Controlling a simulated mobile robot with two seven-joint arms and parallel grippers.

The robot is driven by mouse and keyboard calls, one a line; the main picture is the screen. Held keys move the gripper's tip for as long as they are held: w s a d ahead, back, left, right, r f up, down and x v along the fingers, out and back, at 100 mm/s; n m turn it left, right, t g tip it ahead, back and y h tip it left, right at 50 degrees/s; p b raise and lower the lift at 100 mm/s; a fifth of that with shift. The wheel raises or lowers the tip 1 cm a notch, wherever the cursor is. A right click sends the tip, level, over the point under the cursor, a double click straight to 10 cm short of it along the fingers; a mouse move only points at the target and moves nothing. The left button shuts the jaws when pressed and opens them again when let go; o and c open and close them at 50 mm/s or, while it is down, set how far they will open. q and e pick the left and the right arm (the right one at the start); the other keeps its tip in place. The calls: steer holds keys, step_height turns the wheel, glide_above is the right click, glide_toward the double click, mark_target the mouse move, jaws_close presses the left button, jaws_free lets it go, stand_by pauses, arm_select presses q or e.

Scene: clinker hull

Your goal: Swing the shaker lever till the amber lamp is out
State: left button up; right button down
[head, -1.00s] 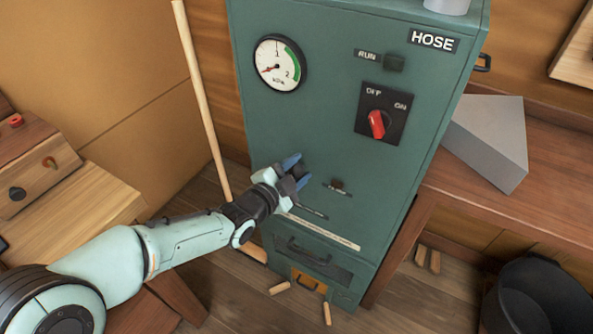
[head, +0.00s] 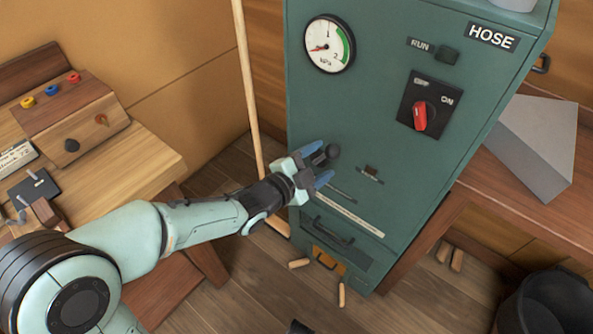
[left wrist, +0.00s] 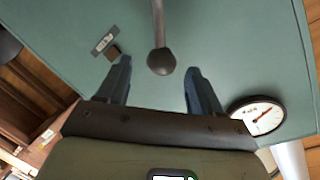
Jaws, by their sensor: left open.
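The shaker lever is a grey rod with a dark round knob (left wrist: 161,61) on the green cabinet's front. In the head view the knob (head: 332,151) shows at my left gripper's fingertips. My left gripper (head: 318,165) is open, with its blue fingers pointing at the cabinet. In the left wrist view the knob appears between the open fingertips (left wrist: 158,68), with a gap on each side; I cannot tell its depth against them. A small brown block by a label (head: 371,172), perhaps the amber lamp, looks dull. My right gripper is out of view.
The cabinet (head: 385,50) carries a gauge (head: 330,44) and a red OFF/ON switch (head: 420,116). A pole (head: 247,90) leans left of it. A workbench (head: 150,150) stands left, and a grey wedge (head: 530,145) and black bucket (head: 545,305) are right.

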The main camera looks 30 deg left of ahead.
arm_select(q)
steer(key=p+v, duration=0.1)
steer(key=v, duration=0.7)
steer(key=shift+p, duration=0.4)
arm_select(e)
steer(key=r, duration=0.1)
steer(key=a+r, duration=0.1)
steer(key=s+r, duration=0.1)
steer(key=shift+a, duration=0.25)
